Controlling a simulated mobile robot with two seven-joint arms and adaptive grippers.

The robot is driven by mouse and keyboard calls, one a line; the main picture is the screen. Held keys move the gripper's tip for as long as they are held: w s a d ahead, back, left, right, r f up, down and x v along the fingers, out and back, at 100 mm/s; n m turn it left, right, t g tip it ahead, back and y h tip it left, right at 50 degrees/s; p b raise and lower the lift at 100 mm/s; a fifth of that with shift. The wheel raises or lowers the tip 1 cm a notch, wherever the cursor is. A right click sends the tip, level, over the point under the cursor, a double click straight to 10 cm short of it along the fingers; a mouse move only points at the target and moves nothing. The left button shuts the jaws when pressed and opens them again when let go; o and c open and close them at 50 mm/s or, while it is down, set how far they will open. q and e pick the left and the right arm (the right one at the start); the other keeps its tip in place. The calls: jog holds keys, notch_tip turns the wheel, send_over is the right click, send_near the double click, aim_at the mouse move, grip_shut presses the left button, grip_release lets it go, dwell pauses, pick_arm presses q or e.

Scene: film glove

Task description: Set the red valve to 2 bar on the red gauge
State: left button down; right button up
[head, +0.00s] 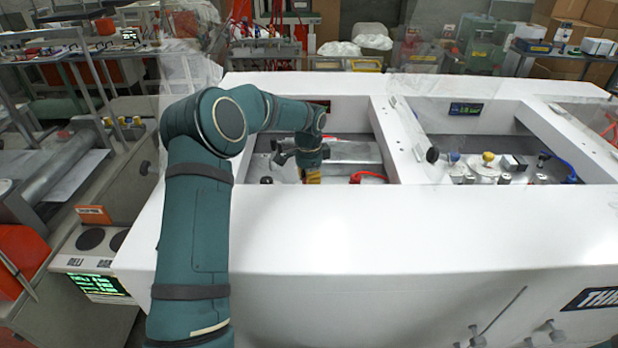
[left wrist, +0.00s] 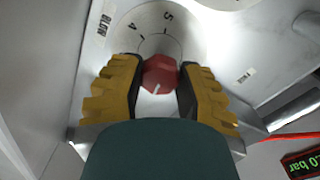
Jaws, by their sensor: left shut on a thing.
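The red valve (left wrist: 159,74) is a faceted red knob on a pale round dial in the left wrist view. The dial marks 4 and 5 show above it; the lower marks are hidden by my gripper. A short white line on the knob points down toward my palm. My left gripper (left wrist: 160,88) has its yellow-backed fingers closed on both sides of the knob. In the head view my left gripper (head: 312,176) reaches down into the left bay and hides the knob. A red-framed display (left wrist: 302,163) reads "0 bar" in green, its leading digit cut off. My right gripper is out of view.
White walls surround the bay, with a broad white front ledge (head: 400,230). A red hose (head: 367,176) lies right of my gripper.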

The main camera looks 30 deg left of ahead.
pick_arm(q)
jog(key=m, duration=0.3)
jog(key=shift+m+p, duration=0.3)
jog(key=shift+p, duration=0.1)
jog(key=shift+f+m, duration=0.15)
jog(key=shift+m, duration=1.75)
jog(key=c, duration=0.5)
grip_release()
jog(key=shift+a, duration=0.1)
jog(key=shift+r, duration=0.45)
notch_tip(320, 180, up, 11)
jog(key=shift+r, duration=0.15)
